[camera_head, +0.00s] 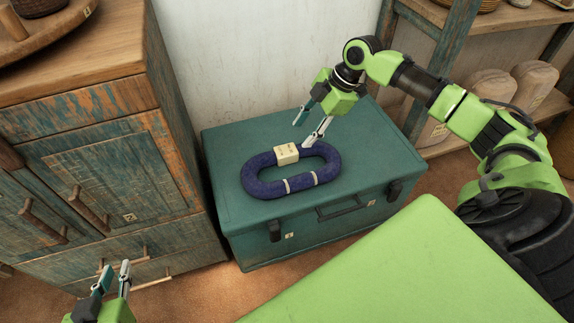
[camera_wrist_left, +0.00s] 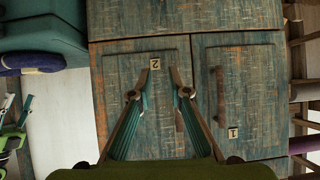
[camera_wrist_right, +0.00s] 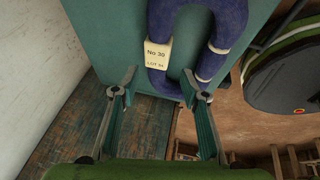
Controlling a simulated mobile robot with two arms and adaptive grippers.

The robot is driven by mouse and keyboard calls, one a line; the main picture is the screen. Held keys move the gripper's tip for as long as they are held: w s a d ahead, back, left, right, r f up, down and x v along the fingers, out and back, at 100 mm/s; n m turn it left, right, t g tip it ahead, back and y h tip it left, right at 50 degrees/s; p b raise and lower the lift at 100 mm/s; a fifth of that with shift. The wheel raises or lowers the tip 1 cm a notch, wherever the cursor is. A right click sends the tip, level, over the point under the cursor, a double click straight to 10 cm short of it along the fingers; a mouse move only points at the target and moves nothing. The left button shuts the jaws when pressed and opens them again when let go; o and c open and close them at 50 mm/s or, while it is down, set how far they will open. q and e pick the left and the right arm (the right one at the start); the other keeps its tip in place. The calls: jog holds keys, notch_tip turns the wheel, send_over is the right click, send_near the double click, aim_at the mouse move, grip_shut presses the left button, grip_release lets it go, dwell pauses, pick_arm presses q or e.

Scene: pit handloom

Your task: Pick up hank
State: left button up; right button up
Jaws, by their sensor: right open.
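The hank (camera_head: 259,184) is a dark blue oval ring with a cream tag and two pale bands. It lies flat on the lid of a teal chest (camera_head: 225,137). My right gripper (camera_head: 303,134) is open and empty, above the hank's far side near the tag. In the right wrist view the hank (camera_wrist_right: 230,25) and its tag (camera_wrist_right: 157,52) lie beyond the fingertips, with nothing between the fingers. My left gripper (camera_head: 115,267) is low at the left, away from the hank. In the left wrist view its fingertips (camera_wrist_left: 165,69) are apart and empty, facing cabinet doors.
A weathered cabinet (camera_head: 105,170) with bar handles stands left of the chest, a basket (camera_head: 35,35) on top. A shelf (camera_head: 455,145) with wrapped bundles stands at the right. A white wall (camera_head: 220,60) is behind the chest. The lid around the hank is clear.

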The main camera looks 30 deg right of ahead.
aim_at(289, 149)
jog(key=b+x, duration=0.1)
jog(key=x, duration=0.4)
jog(key=shift+a+f, duration=0.15)
jog(key=shift+f, duration=0.1)
jog(key=shift+w+a+f+b, duration=0.15)
jog(key=shift+w+f+b, duration=0.05)
jog(key=shift+f+b, duration=0.15)
jog(key=b+x, duration=0.2)
jog(key=x, duration=0.2)
jog(key=shift+w+f, duration=0.2)
jog(key=shift+f, duration=0.15)
pick_arm(q)
jog(key=w+d+r+t+h, duration=0.1)
jog(key=r+t, duration=0.4)
jog(key=r, duration=0.5)
jog(key=w+d+r+t+h, duration=0.2)
jog(key=r+t, duration=0.3)
jog(key=r, duration=0.5)
jog(key=shift+d+m+t+h, duration=0.2)
jog(key=shift+m+t+h, duration=0.1)
jog(key=shift+h, duration=0.1)
pick_arm(e)
jog(key=c, duration=1)
